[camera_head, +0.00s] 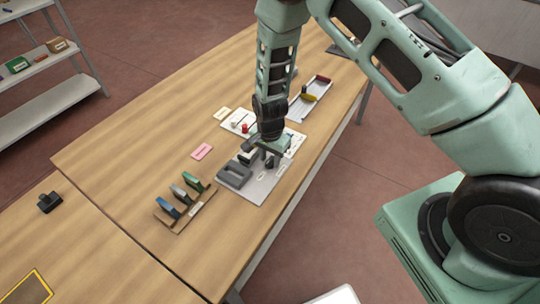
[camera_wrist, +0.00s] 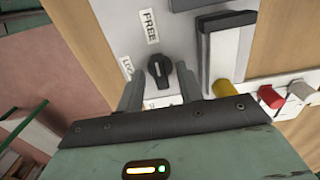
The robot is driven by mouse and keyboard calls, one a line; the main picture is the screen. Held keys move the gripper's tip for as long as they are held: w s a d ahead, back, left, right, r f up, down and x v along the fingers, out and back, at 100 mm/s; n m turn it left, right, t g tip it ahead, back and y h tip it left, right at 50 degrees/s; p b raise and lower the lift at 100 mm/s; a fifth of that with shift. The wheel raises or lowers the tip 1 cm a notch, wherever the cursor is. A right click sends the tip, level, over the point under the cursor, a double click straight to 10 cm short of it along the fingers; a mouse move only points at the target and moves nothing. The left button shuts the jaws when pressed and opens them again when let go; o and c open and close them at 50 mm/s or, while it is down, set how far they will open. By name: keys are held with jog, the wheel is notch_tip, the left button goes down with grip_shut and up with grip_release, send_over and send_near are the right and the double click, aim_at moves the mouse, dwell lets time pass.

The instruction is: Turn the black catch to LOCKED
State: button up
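The black catch (camera_wrist: 159,72) is a small dark knob on a light grey plate (camera_wrist: 185,40) in the wrist view. Its white mark points up, roughly toward the FREE label (camera_wrist: 149,25). A second label (camera_wrist: 127,68), starting "LO", is partly hidden by a finger. My gripper (camera_wrist: 160,90) is open, with one finger to each side of the catch's lower part; I cannot tell whether they touch it. In the head view my gripper (camera_head: 265,150) is low over the plate (camera_head: 262,186), and the catch cannot be made out clearly.
A grey block with a dark top (camera_wrist: 222,45) stands right of the catch. A rack of coloured-handled tools (camera_head: 186,208) and a pink card (camera_head: 202,151) lie left on the wooden table (camera_head: 130,160).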

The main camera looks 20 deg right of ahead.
grip_shut()
jog(key=shift+n+b, duration=0.35)
jog(key=shift+n, duration=0.05)
jog(key=n+b, duration=0.1)
jog(key=n, duration=0.2)
jog(key=shift+f+b, duration=0.1)
jog(key=shift+b, duration=0.3)
jog(key=n+b, duration=0.2)
jog(key=n, duration=0.3)
jog(key=n+b, duration=0.2)
jog(key=n, duration=0.3)
jog(key=shift+w+n+b, duration=0.1)
jog(key=shift+n+b, duration=0.3)
jog(key=shift+n, duration=1.6)
jog(key=shift+r, duration=0.2)
